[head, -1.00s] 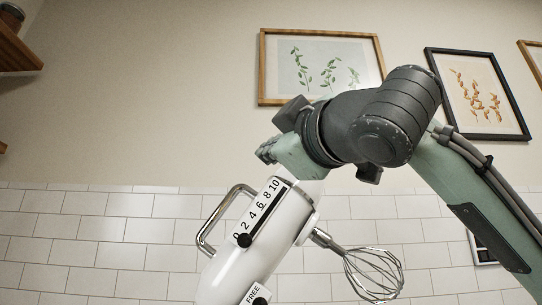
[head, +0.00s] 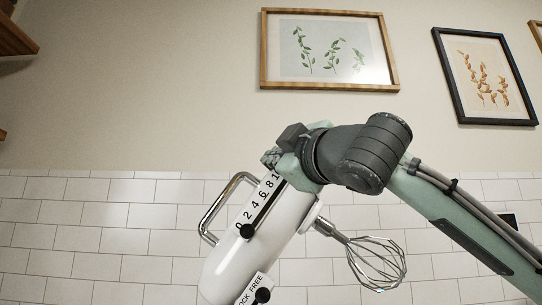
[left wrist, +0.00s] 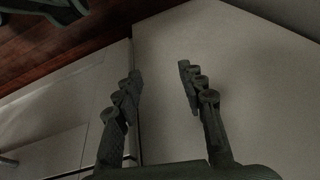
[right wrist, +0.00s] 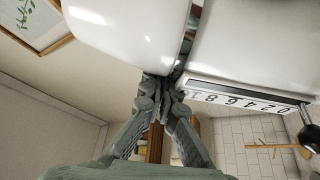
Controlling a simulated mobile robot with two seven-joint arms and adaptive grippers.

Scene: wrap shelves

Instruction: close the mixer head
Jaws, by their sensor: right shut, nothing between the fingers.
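The white mixer head (head: 228,268) is tilted up in the head view, with its whisk (head: 376,262) hanging out to the right and a metal handle loop on its left. My right gripper (head: 272,158) is at the upper end of the head, partly covered by its own wrist. In the right wrist view, its fingers (right wrist: 162,86) are shut together and empty, close against the white mixer casing (right wrist: 245,45) beside the number scale. I cannot tell if they touch it. My left gripper (left wrist: 160,75) is open and empty, away from the mixer. The mixer's base is not visible in the head view.
A white tiled wall (head: 70,215) stands behind the mixer, with framed plant pictures (head: 330,48) above. A wooden shelf edge (head: 14,38) shows at the upper left. The left wrist view shows pale panels (left wrist: 240,90) and dark red wood.

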